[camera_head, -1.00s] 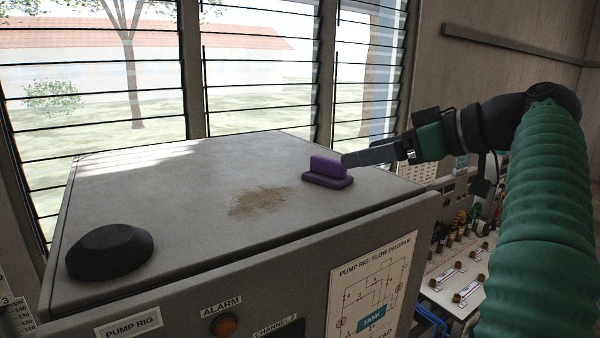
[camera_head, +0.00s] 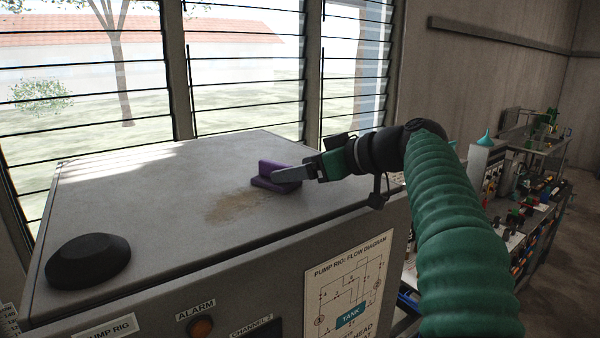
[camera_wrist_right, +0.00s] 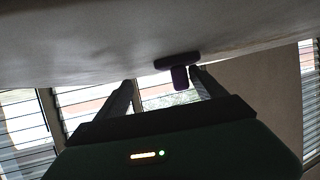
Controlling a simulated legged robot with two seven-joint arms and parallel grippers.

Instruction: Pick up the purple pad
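The purple pad (camera_head: 263,181) lies on the grey top of the pump rig cabinet (camera_head: 140,205). It has a flat base and an upright grip. My right gripper (camera_head: 274,177) reaches in from the right, low over the top, and its fingers cover the pad's right part. In the right wrist view the gripper (camera_wrist_right: 160,84) is open, its two fingers well apart. The purple pad (camera_wrist_right: 180,75) shows there between the fingertips, close to the right-hand finger. I cannot tell whether they touch. My left gripper is not in view.
A brown stained patch (camera_head: 232,206) marks the top in front of the pad. A black knob-like block (camera_head: 88,261) sits at the front left corner. Louvred windows (camera_head: 245,75) stand behind. A cluttered bench (camera_head: 520,215) is at the right.

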